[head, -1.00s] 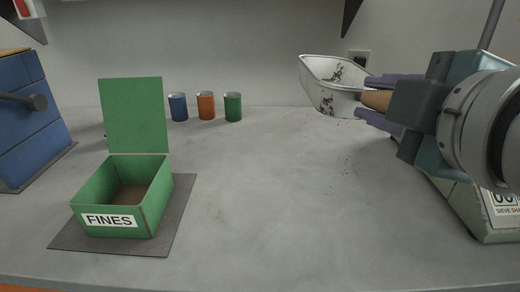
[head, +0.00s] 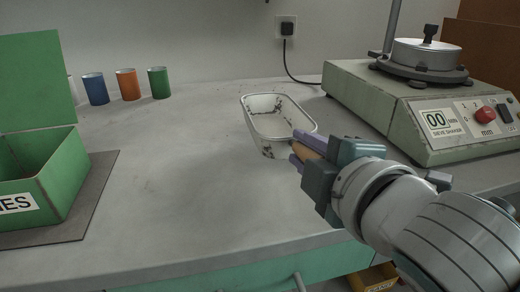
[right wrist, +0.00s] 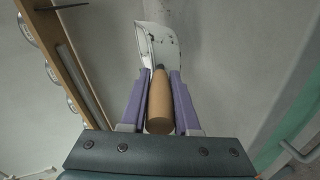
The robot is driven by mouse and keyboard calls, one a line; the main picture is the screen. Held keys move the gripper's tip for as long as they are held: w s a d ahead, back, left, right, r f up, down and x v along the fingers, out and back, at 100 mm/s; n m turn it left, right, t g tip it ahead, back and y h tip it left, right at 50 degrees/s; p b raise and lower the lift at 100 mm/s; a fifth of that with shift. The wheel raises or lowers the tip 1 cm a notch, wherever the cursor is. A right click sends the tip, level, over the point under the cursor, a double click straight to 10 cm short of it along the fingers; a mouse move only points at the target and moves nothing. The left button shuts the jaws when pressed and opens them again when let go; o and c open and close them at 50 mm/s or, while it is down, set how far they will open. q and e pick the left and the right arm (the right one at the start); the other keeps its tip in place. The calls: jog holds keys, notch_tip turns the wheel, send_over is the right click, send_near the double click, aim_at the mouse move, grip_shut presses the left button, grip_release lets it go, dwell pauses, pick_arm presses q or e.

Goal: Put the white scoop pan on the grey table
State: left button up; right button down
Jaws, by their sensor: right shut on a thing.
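The white scoop pan (head: 262,128) has an open top and dark chips or specks on its enamel. It is in the middle of the head view, low over the grey table (head: 180,190); I cannot tell whether its base touches the surface. My right gripper (head: 306,146) is shut on the pan's wooden handle. In the right wrist view the handle (right wrist: 159,108) lies between the purple fingers, with the pan (right wrist: 160,45) beyond. My left gripper is not in view.
A sieve shaker (head: 390,105) stands to the right of the pan. A green box (head: 60,175) on a dark mat is at the left. Blue (head: 95,89), orange (head: 128,84) and green (head: 158,82) cups stand at the back left. The table between box and pan is clear.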

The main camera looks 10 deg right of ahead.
notch_tip(320, 180, down, 4)
jog(key=shift+f+b, duration=0.1)
jog(key=shift+b, duration=0.9)
jog(key=c, duration=1.1)
grip_release()
jog(key=shift+f, duration=0.15)
jog(key=o, duration=0.5)
jog(key=shift+c, duration=0.2)
